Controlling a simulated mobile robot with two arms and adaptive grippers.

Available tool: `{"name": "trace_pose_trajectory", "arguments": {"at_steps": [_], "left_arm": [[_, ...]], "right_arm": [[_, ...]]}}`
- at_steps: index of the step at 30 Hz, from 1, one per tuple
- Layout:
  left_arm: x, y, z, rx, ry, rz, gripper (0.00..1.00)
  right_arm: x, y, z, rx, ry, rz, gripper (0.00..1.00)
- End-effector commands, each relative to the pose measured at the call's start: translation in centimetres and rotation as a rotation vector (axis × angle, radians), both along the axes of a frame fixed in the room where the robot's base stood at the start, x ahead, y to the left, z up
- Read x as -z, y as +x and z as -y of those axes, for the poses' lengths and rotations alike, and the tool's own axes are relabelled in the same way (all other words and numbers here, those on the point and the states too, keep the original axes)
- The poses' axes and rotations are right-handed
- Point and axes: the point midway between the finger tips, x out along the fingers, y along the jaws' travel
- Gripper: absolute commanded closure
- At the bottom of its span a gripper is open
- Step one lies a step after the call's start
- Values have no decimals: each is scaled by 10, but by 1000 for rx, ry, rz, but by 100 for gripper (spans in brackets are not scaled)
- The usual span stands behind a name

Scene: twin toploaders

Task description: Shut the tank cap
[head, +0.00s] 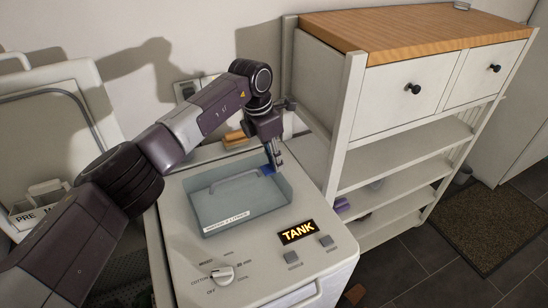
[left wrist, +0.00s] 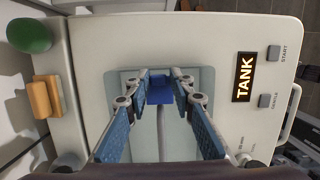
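The white machine carries a lit TANK sign (head: 298,232); the sign also shows in the left wrist view (left wrist: 244,76). Behind the sign, a grey-blue rectangular tray (head: 235,200) is set in the top, with a grey bar across it. A small dark blue piece (head: 266,170) sits at the bar's far right end; I cannot tell for sure that it is the tank cap. My left gripper (head: 275,164) is right at this piece. In the left wrist view its fingers are apart, one on each side of the blue piece (left wrist: 160,93); contact is unclear. My right gripper is out of view.
A selector knob (head: 222,275) and two grey buttons are on the machine's front panel. An orange-yellow object (head: 235,139) lies at its back edge. A second machine with a raised lid (head: 55,95) is at left. A white shelf unit with a wooden top (head: 420,28) stands at right.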

Motion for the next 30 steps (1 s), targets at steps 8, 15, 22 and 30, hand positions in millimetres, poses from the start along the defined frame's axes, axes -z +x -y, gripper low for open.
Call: {"name": "trace_pose_trajectory", "arguments": {"at_steps": [8, 15, 22, 30], "left_arm": [[2, 0, 0, 0, 0, -1, 67], [-5, 1, -1, 0, -2, 3, 67], [-45, -2, -9, -1, -2, 9, 67], [-97, -8, -20, -1, 0, 4, 67]], "right_arm": [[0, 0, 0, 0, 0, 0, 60], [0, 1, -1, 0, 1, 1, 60], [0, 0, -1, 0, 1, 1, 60], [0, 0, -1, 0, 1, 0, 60]]}}
